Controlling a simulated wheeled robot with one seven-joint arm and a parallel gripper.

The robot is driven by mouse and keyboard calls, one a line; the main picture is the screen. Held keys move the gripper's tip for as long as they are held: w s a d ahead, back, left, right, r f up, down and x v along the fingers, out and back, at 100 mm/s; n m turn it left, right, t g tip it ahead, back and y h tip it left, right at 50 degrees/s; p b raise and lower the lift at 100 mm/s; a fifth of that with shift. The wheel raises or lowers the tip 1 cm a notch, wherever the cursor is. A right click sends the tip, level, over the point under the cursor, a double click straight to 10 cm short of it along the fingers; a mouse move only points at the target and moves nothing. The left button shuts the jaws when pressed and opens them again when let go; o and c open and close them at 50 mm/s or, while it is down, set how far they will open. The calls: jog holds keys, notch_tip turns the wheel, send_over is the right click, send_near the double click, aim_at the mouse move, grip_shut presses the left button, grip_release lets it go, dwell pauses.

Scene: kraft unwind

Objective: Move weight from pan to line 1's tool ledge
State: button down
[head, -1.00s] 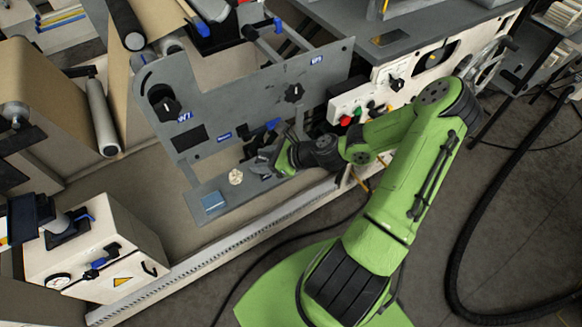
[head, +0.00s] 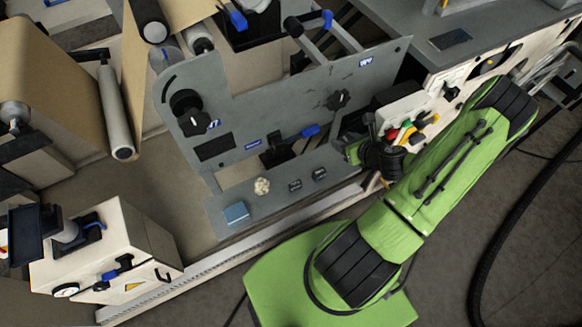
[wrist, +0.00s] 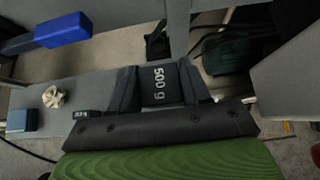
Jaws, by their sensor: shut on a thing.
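My gripper (wrist: 160,88) is shut on a black weight marked "500 g" (wrist: 158,78) in the wrist view. In the head view the gripper (head: 366,145) is just past the right end of the grey tool ledge (head: 218,203), and my arm hides much of it; I cannot make out the weight there. The ledge also shows in the wrist view (wrist: 95,92), below and left of the weight. I cannot tell whether the weight touches anything below. I cannot clearly identify the pan.
On the ledge are a blue block (head: 236,213), a crumpled pale piece (head: 262,186) and two small dark blocks (head: 295,185) (head: 319,173). A grey upright panel (head: 290,105) with a blue-handled lever (head: 305,132) rises behind. Red and yellow controls (head: 402,132) are close to my gripper.

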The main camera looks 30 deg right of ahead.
notch_tip(320, 180, down, 10)
jog(key=b, duration=0.4)
jog(key=shift+s, duration=0.1)
jog(key=shift+r, duration=0.1)
jog(key=c, duration=0.5)
grip_release()
